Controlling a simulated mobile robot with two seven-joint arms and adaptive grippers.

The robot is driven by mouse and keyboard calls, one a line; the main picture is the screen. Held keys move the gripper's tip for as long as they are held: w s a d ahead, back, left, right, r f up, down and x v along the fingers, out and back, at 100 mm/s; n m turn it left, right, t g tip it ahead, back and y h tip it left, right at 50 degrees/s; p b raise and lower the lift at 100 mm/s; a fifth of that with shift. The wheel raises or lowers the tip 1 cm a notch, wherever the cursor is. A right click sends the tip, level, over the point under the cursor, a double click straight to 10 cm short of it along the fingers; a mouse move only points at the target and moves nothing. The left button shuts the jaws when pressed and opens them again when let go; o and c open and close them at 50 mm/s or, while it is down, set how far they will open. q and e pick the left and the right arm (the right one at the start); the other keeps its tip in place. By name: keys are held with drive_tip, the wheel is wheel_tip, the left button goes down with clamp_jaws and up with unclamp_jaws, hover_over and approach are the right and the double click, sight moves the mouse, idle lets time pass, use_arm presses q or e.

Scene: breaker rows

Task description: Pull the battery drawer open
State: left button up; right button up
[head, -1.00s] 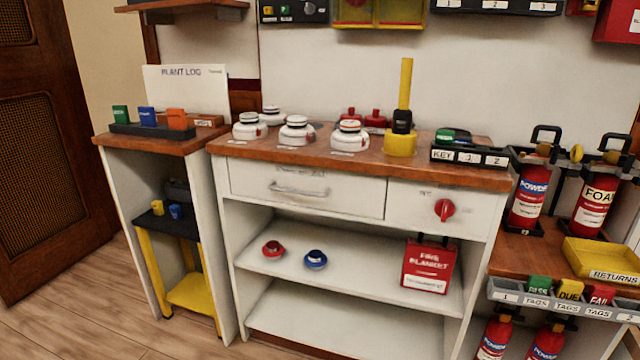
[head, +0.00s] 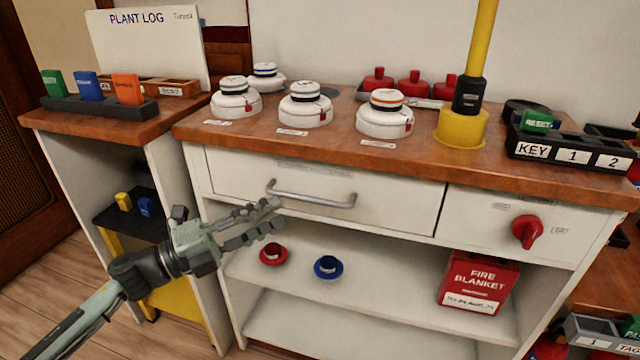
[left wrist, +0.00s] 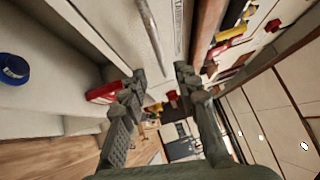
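The drawer (head: 390,208) is a wide white front under the wooden counter, flush with the cabinet face. A label strip on it is too small to read. Its silver bar handle (head: 312,199) also shows in the left wrist view (left wrist: 151,32). My left gripper (head: 278,212) is open and empty, just below and in front of the handle's left end. In the left wrist view its two fingers (left wrist: 160,73) stand apart, with the handle bar beyond the tips and no visible contact. My right gripper is in neither current view.
White detectors (head: 304,106) and a yellow post stand on the counter (head: 290,145). A red knob (head: 527,231) sits on the panel right of the drawer. The shelf below holds a red fire blanket box (head: 478,283) and red and blue discs. Space before the drawer is clear.

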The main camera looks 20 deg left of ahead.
sight(305, 201)
use_arm(q)
drive_tip(key=shift+m+h, duration=0.3)
drive_tip(key=p+x, duration=0.1)
drive_tip(key=x, duration=0.6)
drive_tip(key=shift+d, duration=0.2)
drive_tip(key=shift+w+d, duration=0.3)
use_arm(e)
drive_tip(key=x, duration=0.2)
drive_tip(key=shift+a+f, duration=0.1)
drive_tip(key=shift+f, duration=0.2)
use_arm(q)
drive_tip(key=shift+c, duration=0.5)
clamp_jaws()
